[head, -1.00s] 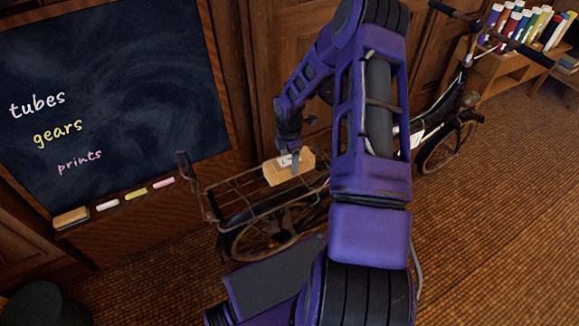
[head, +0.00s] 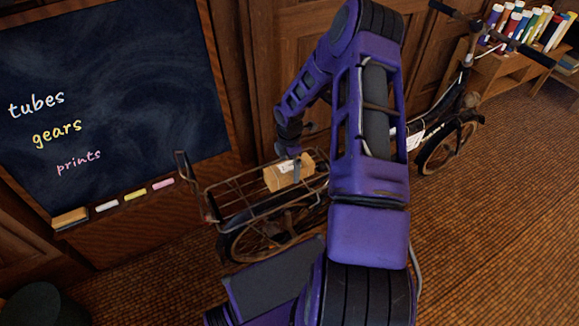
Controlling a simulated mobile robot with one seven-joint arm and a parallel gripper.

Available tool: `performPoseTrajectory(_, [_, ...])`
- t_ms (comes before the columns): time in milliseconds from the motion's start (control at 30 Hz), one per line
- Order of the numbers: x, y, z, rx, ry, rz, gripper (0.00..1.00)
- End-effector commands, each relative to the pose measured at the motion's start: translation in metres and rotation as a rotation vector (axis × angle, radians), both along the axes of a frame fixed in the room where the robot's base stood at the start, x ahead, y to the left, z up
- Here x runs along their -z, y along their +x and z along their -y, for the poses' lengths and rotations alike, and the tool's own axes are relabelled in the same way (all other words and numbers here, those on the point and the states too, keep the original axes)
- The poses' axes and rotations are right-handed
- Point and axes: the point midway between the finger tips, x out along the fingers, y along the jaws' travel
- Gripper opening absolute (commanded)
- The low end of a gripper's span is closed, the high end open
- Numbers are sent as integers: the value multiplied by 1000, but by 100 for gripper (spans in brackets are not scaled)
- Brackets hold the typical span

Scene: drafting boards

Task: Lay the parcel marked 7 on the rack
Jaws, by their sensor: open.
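A tan parcel (head: 276,180) lies in the right part of the wire rack (head: 236,206) on the bicycle, seeming to rest on its bars. A pale label shows on it, but I cannot read a number. My gripper (head: 291,163) is open at the parcel's top, with its fingers still close around it. The fingertips are small and partly hidden against the parcel.
The bicycle (head: 462,100) stands along the wooden panelling, partly hidden behind my arm. A chalkboard (head: 110,90) with a chalk ledge is at the left. A shelf (head: 492,70) of coloured tubes stands at the back right. The left part of the rack is bare.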

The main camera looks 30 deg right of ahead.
Motion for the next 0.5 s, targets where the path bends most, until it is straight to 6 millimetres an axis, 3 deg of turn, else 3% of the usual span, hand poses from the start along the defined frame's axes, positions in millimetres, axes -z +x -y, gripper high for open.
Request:
performPoseTrajectory(300, [-54,1,1,0,-2,3,100])
performPoseTrajectory(500, [-73,0,0,0,-1,0,100])
